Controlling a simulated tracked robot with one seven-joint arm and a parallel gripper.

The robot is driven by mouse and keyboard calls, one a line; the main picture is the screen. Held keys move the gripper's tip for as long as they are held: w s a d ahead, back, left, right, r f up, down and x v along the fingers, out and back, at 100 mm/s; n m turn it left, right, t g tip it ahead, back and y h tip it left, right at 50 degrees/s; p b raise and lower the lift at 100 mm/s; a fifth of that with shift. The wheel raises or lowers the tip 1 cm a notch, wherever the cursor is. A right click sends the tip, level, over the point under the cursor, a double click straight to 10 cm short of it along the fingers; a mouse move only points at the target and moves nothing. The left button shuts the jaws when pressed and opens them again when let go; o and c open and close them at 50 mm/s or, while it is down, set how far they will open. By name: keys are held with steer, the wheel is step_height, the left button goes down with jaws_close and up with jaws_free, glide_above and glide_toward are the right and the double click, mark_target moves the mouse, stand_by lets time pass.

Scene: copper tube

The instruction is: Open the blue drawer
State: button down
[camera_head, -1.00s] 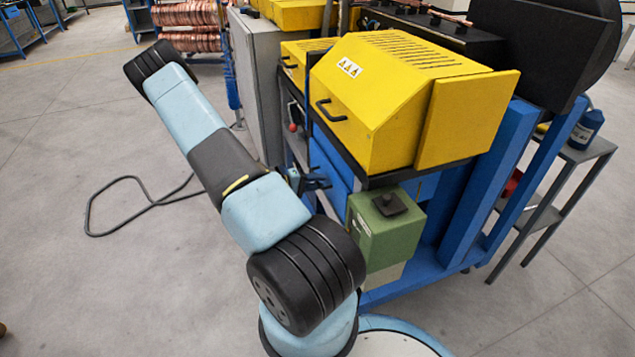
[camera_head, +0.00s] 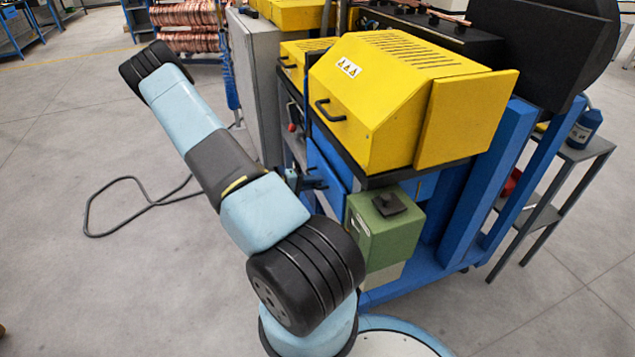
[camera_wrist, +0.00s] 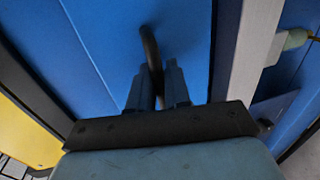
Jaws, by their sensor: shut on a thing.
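The blue drawer (camera_head: 327,164) is under the yellow hood on the machine's front, partly hidden by my arm. In the wrist view its flat blue front (camera_wrist: 110,40) fills much of the picture, with a curved black handle (camera_wrist: 149,45). My gripper (camera_wrist: 158,78) is shut on this handle, with a finger on each side of it. In the head view my gripper (camera_head: 314,182) is small and dark at the drawer front, and the handle cannot be made out there.
A green box (camera_head: 385,232) with a black knob stands just right of my gripper. The yellow hood (camera_head: 385,100) overhangs the drawer. A grey cabinet (camera_head: 255,85) stands behind on the left. A black cable (camera_head: 125,180) lies on the otherwise open floor at left.

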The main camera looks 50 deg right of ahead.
steer(key=f+v, duration=0.2)
steer(key=v, duration=0.8)
steer(key=a+f+v, duration=0.1)
steer(key=f+v, duration=0.1)
steer(key=v, duration=0.9)
steer(key=shift+f, duration=0.35)
steer(key=shift+a, duration=0.1)
steer(key=c, duration=1.4)
jaws_free()
steer(key=shift+o, duration=0.4)
steer(key=shift+r, duration=0.1)
steer(key=shift+w, duration=0.15)
steer(key=v, duration=1.3)
steer(key=shift+a, duration=0.3)
steer(key=shift+w, duration=0.1)
